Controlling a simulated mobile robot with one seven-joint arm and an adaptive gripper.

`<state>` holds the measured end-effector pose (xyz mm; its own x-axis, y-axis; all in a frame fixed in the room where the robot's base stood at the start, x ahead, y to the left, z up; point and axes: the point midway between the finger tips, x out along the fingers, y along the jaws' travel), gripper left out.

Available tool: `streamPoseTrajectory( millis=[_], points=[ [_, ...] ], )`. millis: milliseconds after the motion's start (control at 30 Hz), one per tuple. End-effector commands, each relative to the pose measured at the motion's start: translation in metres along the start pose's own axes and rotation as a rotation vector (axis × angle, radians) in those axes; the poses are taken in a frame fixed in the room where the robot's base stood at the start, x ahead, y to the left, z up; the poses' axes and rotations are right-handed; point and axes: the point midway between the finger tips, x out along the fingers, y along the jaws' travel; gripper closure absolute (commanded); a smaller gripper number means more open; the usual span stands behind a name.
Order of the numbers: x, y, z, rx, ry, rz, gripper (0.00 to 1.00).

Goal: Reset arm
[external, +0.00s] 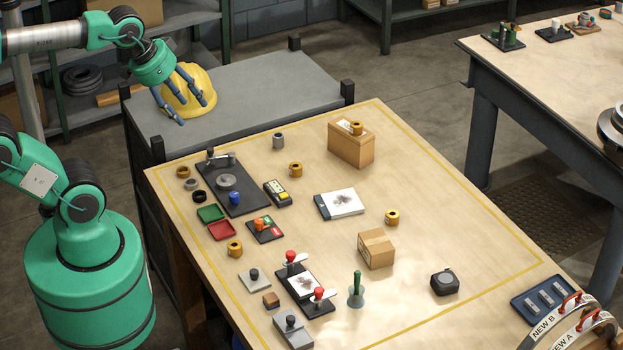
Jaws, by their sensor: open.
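My gripper (183,108) is at the upper left of the external view, with its fingers spread apart and nothing between them. It hangs in front of a yellow hard hat (201,91) on a grey cart (270,90), and partly hides the hat. I cannot tell whether the fingers touch the hat. My arm is raised, and the gripper is beyond the far left corner of the wooden table (330,265), not over it.
A blue tray (548,298) is at the right corner. Dark posts rise from the cart's corners.

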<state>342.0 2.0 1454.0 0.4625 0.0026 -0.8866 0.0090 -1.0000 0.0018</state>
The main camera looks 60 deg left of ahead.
Motion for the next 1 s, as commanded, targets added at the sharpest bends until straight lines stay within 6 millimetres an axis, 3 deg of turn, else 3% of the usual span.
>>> streamPoseTrajectory(
  millis=[200, 667, 1000],
  points=[
    [0.002, 0.002, 0.017, 0.009, 0.011, 0.003, 0.50],
    [0.005, 0.002, 0.019, 0.009, 0.011, 0.003, 0.50],
    [0.041, 0.002, 0.038, 0.009, 0.011, 0.003, 0.50]
  ],
)
